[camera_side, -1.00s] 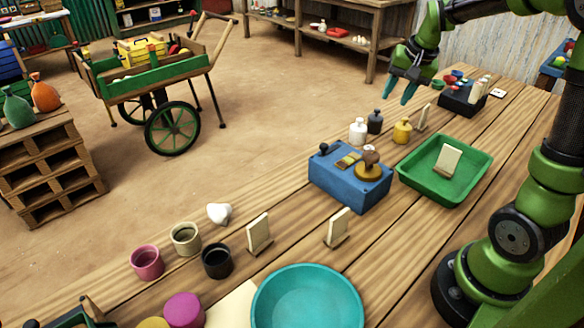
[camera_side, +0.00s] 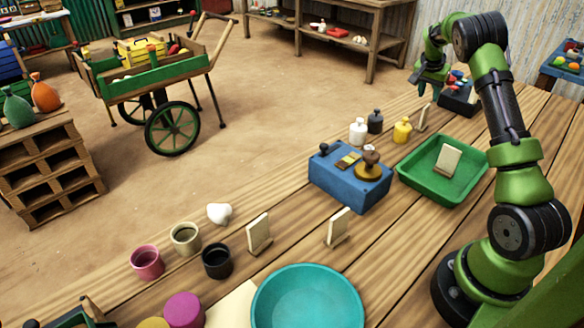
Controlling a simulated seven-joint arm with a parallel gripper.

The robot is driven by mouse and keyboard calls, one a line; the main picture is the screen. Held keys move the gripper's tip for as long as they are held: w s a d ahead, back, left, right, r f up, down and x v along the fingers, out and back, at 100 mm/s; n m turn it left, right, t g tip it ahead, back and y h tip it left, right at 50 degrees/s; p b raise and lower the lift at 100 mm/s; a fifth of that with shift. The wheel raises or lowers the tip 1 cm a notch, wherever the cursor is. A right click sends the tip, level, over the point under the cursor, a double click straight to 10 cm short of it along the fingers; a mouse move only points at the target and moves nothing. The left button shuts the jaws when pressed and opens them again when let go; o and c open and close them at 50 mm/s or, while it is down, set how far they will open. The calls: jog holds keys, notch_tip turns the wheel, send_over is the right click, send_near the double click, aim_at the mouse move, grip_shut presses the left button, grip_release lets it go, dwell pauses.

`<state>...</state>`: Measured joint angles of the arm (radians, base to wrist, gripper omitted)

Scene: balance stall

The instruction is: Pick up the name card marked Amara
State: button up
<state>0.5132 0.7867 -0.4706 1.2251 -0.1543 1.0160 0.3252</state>
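Several pale name cards stand in slotted bases, and no writing on them can be read, so I cannot tell which is marked Amara. One card (camera_side: 259,232) and another card (camera_side: 339,226) stand on the table behind the teal bowl. A third card (camera_side: 447,159) leans inside the green tray (camera_side: 418,186). A fourth card (camera_side: 423,117) stands behind the yellow bottle. My gripper (camera_side: 429,90) points down just above this fourth card, apart from it. Its fingers look spread and empty, though they are small here.
A blue box (camera_side: 350,197) with a brown-handled stamp is at the middle. White (camera_side: 358,132), dark (camera_side: 375,122) and yellow (camera_side: 402,131) bottles stand behind it. A dark tray (camera_side: 458,103) of small items is beside my gripper. Cups and the teal bowl (camera_side: 307,300) are in front.

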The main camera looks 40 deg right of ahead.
aim_at(426, 113)
jog(key=x, duration=0.3)
jog(key=shift+d+f, duration=0.1)
jog(key=shift+f, duration=0.2)
jog(key=shift+a+x, duration=0.15)
jog(key=shift+x, duration=1.2)
jog(key=shift+a+x, duration=0.15)
jog(key=shift+x, duration=1.25)
jog(key=shift+f, duration=0.1)
grip_shut()
